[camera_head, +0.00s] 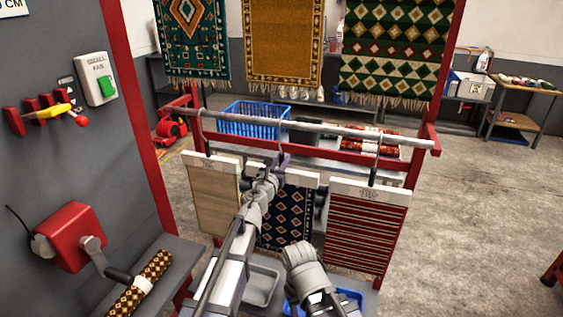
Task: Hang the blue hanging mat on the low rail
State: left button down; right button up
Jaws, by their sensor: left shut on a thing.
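The blue hanging mat (287,214), dark blue with small diamonds, hangs upright from a white clamp bar below the low rail (315,127). Its hook rises to the rail's height; I cannot tell whether it bears on the rail. My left gripper (274,166) is shut on the mat's hanger near the hook, and my arm hides the mat's left part. My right gripper (322,300) is low at the bottom centre, apart from the mat, its jaws unclear.
A beige mat (217,203) hangs left of the blue mat and a red striped mat (366,232) right of it. Larger rugs (283,40) hang behind. A blue basket (252,119) stands behind the rail. A red crank box (72,236) is at left.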

pick_arm(q)
jog(key=c, duration=0.7)
grip_release()
jog(key=shift+s, duration=0.1)
jog(key=v, duration=0.8)
jog(key=s+a+f+n+g+y+p, duration=0.1)
jog(key=s+a+f+n+g+y, duration=0.3)
jog(key=n, duration=0.8)
jog(key=s+a+f+n+g+y, duration=0.2)
jog(key=s+a+f+n+y, duration=0.3)
jog(key=n, duration=0.7)
jog(key=s+d+f+n+g, duration=0.2)
jog(key=s+f+n+g, duration=0.1)
jog(key=s, duration=0.4)
jog(key=s+d+f+n+g+h+p, duration=0.1)
jog(key=s+f+n+g, duration=0.3)
jog(key=s, duration=0.4)
jog(key=s+d+f+n+g+h, duration=0.1)
jog(key=s+d+f+n+g, duration=0.1)
jog(key=s, duration=0.5)
jog(key=shift+s+d+f+n+g, duration=0.15)
jog(key=shift+f+n+g, duration=0.2)
jog(key=shift+n+g, duration=0.3)
jog(key=shift+s+d+f+n+g, duration=0.15)
jog(key=shift+f+n+g, duration=0.2)
jog(key=shift+n+g, duration=0.3)
